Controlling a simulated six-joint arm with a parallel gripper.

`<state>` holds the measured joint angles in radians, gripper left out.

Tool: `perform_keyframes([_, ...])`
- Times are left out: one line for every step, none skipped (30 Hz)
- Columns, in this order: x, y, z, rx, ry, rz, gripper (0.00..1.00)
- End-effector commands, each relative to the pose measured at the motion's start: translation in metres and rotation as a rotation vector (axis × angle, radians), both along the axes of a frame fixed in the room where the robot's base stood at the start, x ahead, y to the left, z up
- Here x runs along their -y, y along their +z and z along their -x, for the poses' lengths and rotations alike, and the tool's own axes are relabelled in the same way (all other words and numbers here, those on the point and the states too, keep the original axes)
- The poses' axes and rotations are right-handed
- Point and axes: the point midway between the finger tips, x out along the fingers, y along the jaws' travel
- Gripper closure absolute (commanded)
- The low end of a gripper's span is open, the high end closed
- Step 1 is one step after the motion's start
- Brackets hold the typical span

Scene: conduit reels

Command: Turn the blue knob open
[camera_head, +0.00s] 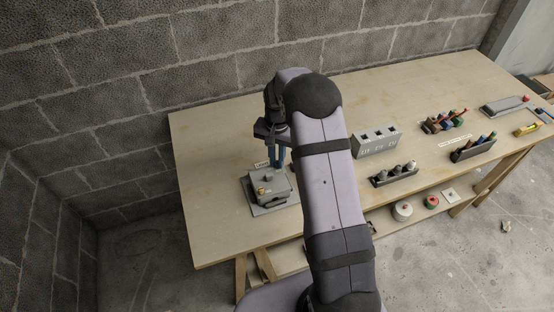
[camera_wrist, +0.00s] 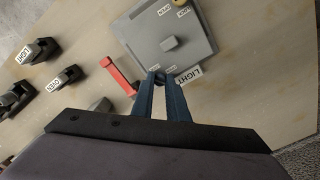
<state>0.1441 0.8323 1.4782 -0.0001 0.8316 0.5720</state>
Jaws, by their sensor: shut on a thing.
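A grey box (camera_head: 283,188) stands on a base plate near the left end of the bench. It also shows in the wrist view (camera_wrist: 145,30), with a small grey block on its face and small labels. My gripper (camera_head: 278,166) points down at the box's back edge. In the wrist view its two blue fingers (camera_wrist: 160,76) come close together at the box edge beside a LIGHT label. They are shut on a small dark blue piece, which looks like the blue knob (camera_wrist: 159,71). The fingertips mostly hide it, so its turn angle cannot be read.
A brass-coloured fitting (camera_head: 261,190) sits on the box. A red bar (camera_wrist: 118,76) lies close beside the fingers. A grey block with square holes (camera_head: 377,140) and racks of cylinders (camera_head: 394,175) stand to the right. The bench's left front is clear; a block wall stands behind.

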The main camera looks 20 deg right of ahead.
Motion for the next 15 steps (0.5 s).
perform_keyframes([0.0000,-0.0002,-0.0006,0.002,0.043,0.001,1.00])
perform_keyframes([0.0000,-0.0001,-0.0006,0.002,0.072,0.001,1.00])
perform_keyframes([0.0000,-0.0001,-0.0006,0.002,0.109,0.000,1.00])
perform_keyframes([0.0000,-0.0001,-0.0008,0.002,0.138,0.000,1.00])
perform_keyframes([0.0000,-0.0001,-0.0008,0.002,0.167,0.000,1.00])
perform_keyframes([0.0000,-0.0001,-0.0008,0.002,0.204,0.000,1.00])
perform_keyframes([-0.0001,-0.0001,-0.0008,0.002,0.233,0.000,1.00])
perform_keyframes([-0.0001,0.0000,-0.0008,0.002,0.261,0.000,1.00])
perform_keyframes([-0.0001,-0.0001,-0.0008,0.002,0.299,0.000,1.00])
perform_keyframes([-0.0001,-0.0001,-0.0008,0.002,0.328,0.000,1.00])
perform_keyframes([-0.0001,-0.0001,-0.0008,0.002,0.356,0.000,1.00])
perform_keyframes([-0.0002,-0.0001,-0.0007,0.002,0.394,0.000,1.00])
perform_keyframes([-0.0002,-0.0001,-0.0007,0.002,0.423,0.000,1.00])
perform_keyframes([-0.0003,-0.0001,-0.0006,0.001,0.451,0.000,1.00])
perform_keyframes([-0.0003,-0.0001,-0.0006,0.001,0.489,0.000,1.00])
